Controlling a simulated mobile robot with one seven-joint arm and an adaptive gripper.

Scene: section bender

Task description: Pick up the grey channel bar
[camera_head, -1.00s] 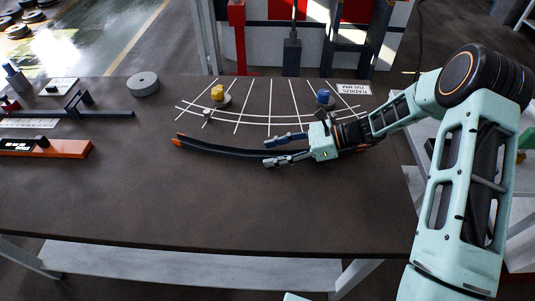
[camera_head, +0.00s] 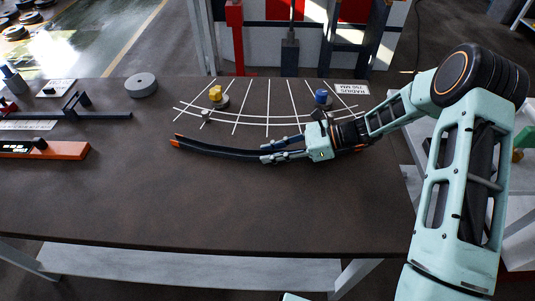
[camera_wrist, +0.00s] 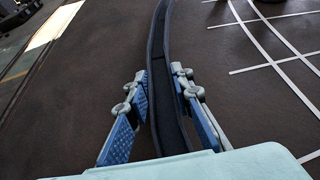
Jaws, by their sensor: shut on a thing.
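The channel bar (camera_head: 220,151) is a long, slightly curved dark grey bar with orange ends, lying across the table. Its left end is free and its orange right end shows just past my gripper. My gripper (camera_head: 268,152) is shut on the bar, right of its middle. In the wrist view, the bar (camera_wrist: 161,60) runs between the two blue-padded fingers of my gripper (camera_wrist: 158,82). I cannot tell any gap between bar and table.
Behind the bar is a white line grid (camera_head: 267,112) with a yellow-topped post (camera_head: 215,93), a blue-topped post (camera_head: 321,97) and a label (camera_head: 352,89). A grey disc (camera_head: 141,85) and an orange-red tool (camera_head: 45,150) lie left. The table front (camera_head: 200,210) is clear.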

